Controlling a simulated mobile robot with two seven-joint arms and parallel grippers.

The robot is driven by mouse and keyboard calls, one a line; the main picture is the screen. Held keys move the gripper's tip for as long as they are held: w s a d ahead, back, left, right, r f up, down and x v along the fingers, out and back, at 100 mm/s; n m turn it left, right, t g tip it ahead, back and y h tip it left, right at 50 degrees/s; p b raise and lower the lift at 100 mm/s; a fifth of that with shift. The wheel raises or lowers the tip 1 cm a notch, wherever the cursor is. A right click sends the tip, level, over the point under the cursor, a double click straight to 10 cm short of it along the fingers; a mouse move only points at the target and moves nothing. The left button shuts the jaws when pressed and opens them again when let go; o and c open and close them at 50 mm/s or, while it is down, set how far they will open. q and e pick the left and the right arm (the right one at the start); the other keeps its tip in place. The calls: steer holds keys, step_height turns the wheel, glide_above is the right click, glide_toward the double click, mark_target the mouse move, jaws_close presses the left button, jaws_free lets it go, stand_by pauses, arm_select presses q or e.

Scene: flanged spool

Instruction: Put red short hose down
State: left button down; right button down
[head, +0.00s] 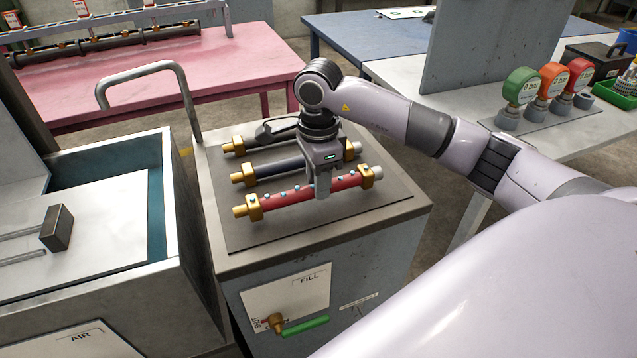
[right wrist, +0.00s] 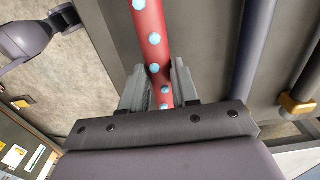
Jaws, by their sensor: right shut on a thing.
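The red short hose (head: 290,196) has light blue dots and a brass fitting at each end. In the head view it is over the front part of the dark mat on the grey cabinet; I cannot tell whether it touches the mat. My right gripper (head: 321,190) comes down from above and is shut on the hose, right of its middle. In the right wrist view the red hose (right wrist: 151,40) runs between the two fingers of the gripper (right wrist: 163,88). My left gripper is not in view.
A dark blue hose (head: 279,171) and another dark hose (head: 262,140) lie behind the red one on the mat (head: 385,200). A metal tank (head: 180,220) stands left of the cabinet. A green-handled valve (head: 300,326) is on the cabinet front.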

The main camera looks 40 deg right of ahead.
steer(key=shift+f, duration=0.65)
steer(key=shift+f, duration=0.1)
steer(key=c, duration=0.8)
jaws_free()
steer(key=shift+c, duration=0.2)
